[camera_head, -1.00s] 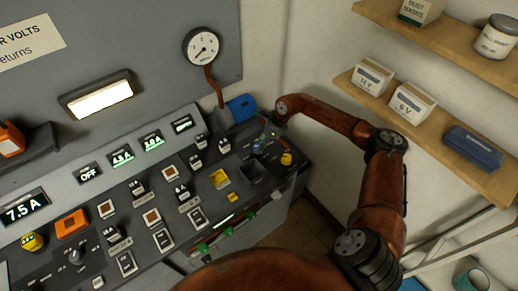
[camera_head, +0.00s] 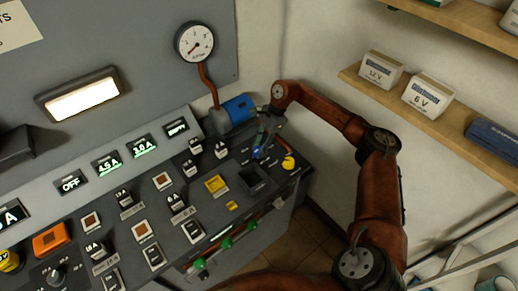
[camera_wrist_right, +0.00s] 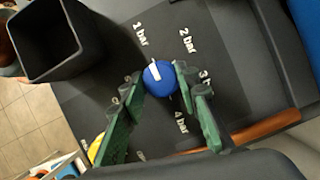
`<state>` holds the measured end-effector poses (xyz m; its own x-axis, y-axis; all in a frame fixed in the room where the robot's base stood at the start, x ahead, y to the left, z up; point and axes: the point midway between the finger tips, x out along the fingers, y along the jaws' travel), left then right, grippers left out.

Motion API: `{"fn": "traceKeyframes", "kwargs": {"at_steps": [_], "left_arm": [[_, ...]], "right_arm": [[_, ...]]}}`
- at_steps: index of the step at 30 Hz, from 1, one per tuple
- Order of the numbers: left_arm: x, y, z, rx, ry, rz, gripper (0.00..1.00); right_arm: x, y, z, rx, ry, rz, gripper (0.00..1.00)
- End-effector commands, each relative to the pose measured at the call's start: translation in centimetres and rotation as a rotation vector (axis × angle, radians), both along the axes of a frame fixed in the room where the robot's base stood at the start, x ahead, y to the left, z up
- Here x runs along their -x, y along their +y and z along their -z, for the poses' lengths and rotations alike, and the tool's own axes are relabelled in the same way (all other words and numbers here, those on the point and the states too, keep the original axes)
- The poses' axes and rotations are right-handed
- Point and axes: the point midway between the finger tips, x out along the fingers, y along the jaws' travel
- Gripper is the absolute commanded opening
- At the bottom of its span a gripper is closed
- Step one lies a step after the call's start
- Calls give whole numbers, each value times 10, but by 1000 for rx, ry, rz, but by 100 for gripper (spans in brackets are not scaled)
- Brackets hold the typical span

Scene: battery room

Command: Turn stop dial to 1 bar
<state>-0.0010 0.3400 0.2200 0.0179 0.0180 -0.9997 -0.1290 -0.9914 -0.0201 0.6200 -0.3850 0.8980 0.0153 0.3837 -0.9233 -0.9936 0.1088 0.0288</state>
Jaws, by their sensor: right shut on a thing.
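The stop dial (camera_wrist_right: 160,77) is a round blue knob with a white pointer line. In the right wrist view the line points up and left, roughly to the side of the "1 bar" label (camera_wrist_right: 140,35). The labels "2 bar" (camera_wrist_right: 187,40), "3 bar" (camera_wrist_right: 206,76) and "4 bar" (camera_wrist_right: 181,121) stand around it. My right gripper (camera_wrist_right: 158,84) has its green fingers on either side of the dial and is shut on it. In the head view this gripper (camera_head: 260,147) is at the panel's right end, and the dial there is small and partly hidden. My left gripper is out of view.
A dark open box (camera_head: 254,179) and a yellow knob (camera_head: 289,162) are close to the gripper. A blue cylinder (camera_head: 239,108) and a pressure gauge (camera_head: 195,42) are behind it. A shelf (camera_head: 450,124) with boxes is on the right wall.

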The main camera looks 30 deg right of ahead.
Motion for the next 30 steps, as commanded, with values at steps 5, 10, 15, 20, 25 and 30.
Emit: {"fn": "traceKeyframes", "kwargs": {"at_steps": [5,10,15,20,25,30], "left_arm": [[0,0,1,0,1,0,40],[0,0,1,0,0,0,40],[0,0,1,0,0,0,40],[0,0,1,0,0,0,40],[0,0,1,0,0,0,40],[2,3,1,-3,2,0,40]], "right_arm": [[0,-1,0,3,-1,-7,5],[0,-1,0,2,-1,-7,5],[0,-1,0,2,-1,-6,35],[0,-1,0,1,0,-6,46],[0,0,0,1,0,-6,47],[0,-2,-3,1,-1,-6,47]]}}
